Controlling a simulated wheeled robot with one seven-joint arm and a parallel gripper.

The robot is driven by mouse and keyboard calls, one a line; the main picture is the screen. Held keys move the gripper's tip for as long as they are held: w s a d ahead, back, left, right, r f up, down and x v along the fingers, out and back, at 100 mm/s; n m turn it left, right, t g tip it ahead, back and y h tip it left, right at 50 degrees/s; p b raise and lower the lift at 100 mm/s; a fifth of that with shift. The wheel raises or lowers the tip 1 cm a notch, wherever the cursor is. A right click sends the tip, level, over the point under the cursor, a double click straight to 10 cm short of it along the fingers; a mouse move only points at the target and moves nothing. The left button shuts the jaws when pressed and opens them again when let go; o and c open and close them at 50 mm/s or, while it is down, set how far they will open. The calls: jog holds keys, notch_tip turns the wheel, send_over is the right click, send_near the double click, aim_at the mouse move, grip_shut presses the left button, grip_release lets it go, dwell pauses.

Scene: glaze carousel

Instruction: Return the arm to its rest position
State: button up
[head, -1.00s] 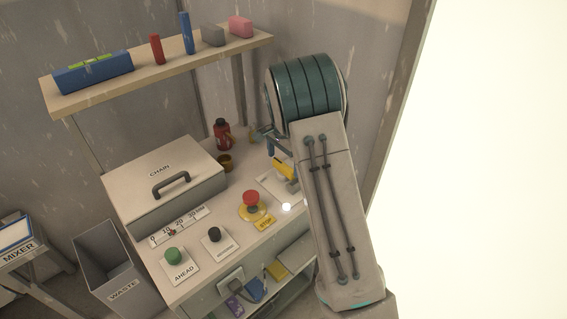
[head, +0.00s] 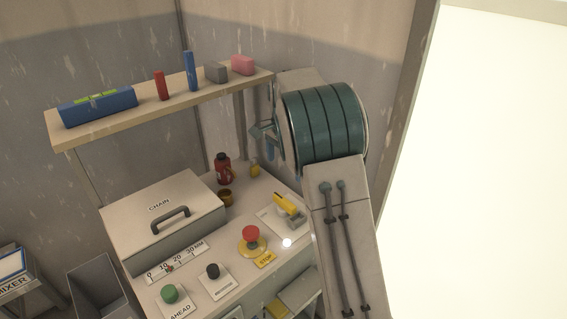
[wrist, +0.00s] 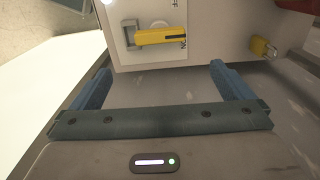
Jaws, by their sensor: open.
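My gripper (wrist: 160,85) is open and empty in the wrist view, its two blue fingers wide apart with only the bench and floor area beyond them. In the head view my arm rises on the right and folds at a green ribbed joint; part of the gripper (head: 262,140) shows left of that joint, above the bench's back right. A yellow lever (head: 286,203) on a white plate stands on the bench below it. The lever also shows in the wrist view (wrist: 160,36), beyond the fingers and apart from them.
A shelf (head: 70,136) stands above. A bright panel (head: 490,170) is at right.

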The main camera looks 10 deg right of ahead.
jog(key=s+r+n+t, duration=0.3)
jog(key=s+n, duration=0.9)
jog(key=s, duration=2)
jog(key=shift+s, duration=0.25)
